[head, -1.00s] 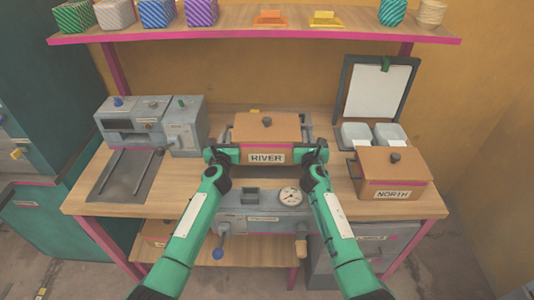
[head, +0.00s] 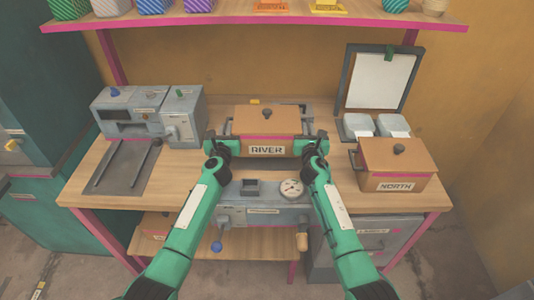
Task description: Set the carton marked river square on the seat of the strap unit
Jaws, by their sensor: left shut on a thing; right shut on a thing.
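The carton marked RIVER (head: 267,122) is a brown box with a dark knob on its lid, a pink band and a white label. It is in the middle of the head view, over the workbench. My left gripper (head: 219,147) is shut on its left side and my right gripper (head: 314,146) is shut on its right side. The carton looks level. Dark parts show behind and beside it, but the carton hides most of what is there. I cannot tell whether it touches anything below.
A carton marked NORTH (head: 397,165) stands on the bench (head: 90,185) at right. White bins (head: 375,125) and a clipboard (head: 380,80) are behind it. A grey machine (head: 150,115) stands at left. A gauge unit (head: 262,200) is at the front. A shelf (head: 250,19) runs above.

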